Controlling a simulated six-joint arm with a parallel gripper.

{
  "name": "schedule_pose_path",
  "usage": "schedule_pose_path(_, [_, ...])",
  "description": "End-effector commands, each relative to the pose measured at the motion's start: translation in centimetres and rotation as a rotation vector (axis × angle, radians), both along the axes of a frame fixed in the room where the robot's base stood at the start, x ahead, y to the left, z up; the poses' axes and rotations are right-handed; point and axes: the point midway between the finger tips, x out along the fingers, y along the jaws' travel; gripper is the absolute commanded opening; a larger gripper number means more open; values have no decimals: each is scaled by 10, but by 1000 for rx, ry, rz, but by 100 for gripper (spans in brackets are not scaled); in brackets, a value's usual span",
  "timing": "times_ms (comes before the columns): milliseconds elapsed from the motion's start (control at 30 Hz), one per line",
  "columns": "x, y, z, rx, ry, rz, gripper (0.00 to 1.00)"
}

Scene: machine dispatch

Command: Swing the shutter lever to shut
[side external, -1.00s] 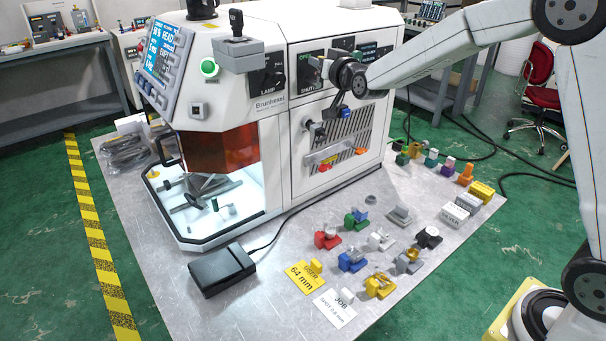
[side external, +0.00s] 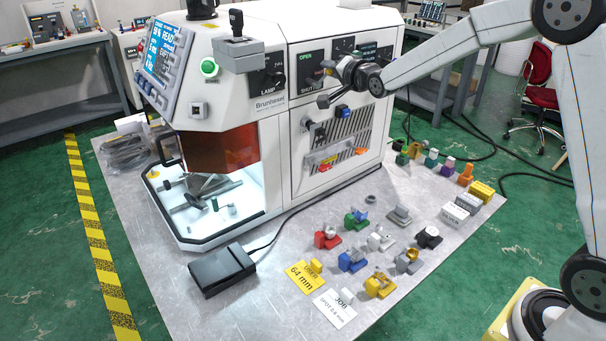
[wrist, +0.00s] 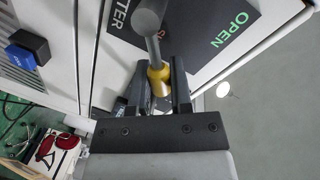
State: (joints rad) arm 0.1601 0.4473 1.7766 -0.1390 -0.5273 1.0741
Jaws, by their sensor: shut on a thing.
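The shutter lever (wrist: 149,30) has a grey, rounded handle and a yellow section. In the wrist view it lies across the black shutter panel (wrist: 205,28), its yellow section between my two fingers. My gripper (wrist: 161,85) is shut on the lever. In the side view my gripper (side external: 328,68) is at the front of the white machine, over the shutter panel (side external: 308,65). The green OPEN word shows above SHUT there. My gripper and wrist hide much of the panel and lever, so the lever's exact angle is hard to tell.
The black LAMP panel (side external: 268,80) is just left of the shutter panel. A blue button (side external: 343,111) and a vent grille (side external: 345,135) are below my wrist. Several coloured fixtures stand on the metal table (side external: 270,290).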

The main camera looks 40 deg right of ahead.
Motion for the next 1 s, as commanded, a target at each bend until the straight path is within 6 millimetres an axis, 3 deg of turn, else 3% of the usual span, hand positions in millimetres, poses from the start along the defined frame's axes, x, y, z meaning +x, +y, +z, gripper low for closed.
schedule_pose_path(500, [0, -8, -17, 357, -1, -2, 0])
schedule_pose_path(1000, [0, -9, -21, 451, -2, -1, 0])
